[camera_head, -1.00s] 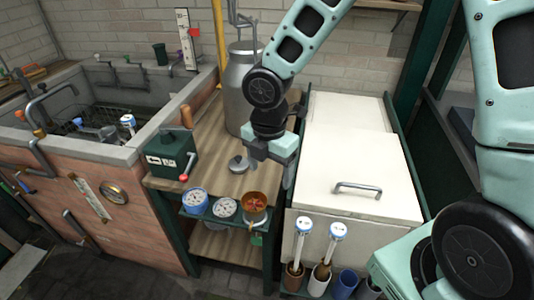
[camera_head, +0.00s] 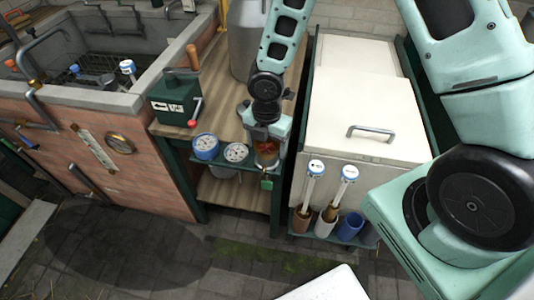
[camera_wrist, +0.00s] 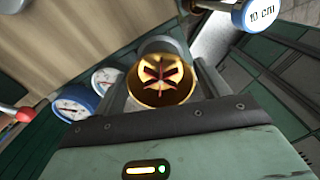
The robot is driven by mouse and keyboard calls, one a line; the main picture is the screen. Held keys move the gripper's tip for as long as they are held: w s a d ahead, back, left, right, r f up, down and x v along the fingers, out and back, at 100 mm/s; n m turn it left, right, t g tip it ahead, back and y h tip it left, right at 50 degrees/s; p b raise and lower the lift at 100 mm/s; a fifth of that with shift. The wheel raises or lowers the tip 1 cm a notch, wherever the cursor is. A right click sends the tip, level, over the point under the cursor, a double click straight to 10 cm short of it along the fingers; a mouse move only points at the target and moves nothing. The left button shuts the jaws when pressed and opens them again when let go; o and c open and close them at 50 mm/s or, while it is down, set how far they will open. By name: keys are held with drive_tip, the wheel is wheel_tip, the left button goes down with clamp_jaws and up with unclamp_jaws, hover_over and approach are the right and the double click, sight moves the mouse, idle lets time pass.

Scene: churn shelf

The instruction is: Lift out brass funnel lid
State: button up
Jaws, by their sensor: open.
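The brass funnel lid (camera_head: 266,154) sits at the right end of the small shelf at the bench's front edge. In the wrist view, the round brass lid (camera_wrist: 160,82), with a dark red star-like pattern inside, fills the middle. My gripper (camera_head: 265,147) is open, with its fingers down around the lid. In the wrist view, one finger of my gripper (camera_wrist: 162,78) is on each side of the lid. I cannot tell whether the fingers touch it. The gripper hides part of the lid in the head view.
Two dial gauges, one blue-rimmed (camera_head: 206,146) and one pale (camera_head: 236,153), sit left of the lid. A dark green box (camera_head: 174,102) and milk can (camera_head: 243,40) stand on the bench. A white chest (camera_head: 365,115) is at right.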

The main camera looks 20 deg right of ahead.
sight(267, 151)
drive_tip(key=shift+f, duration=1.9)
drive_tip(key=shift+c, duration=0.3)
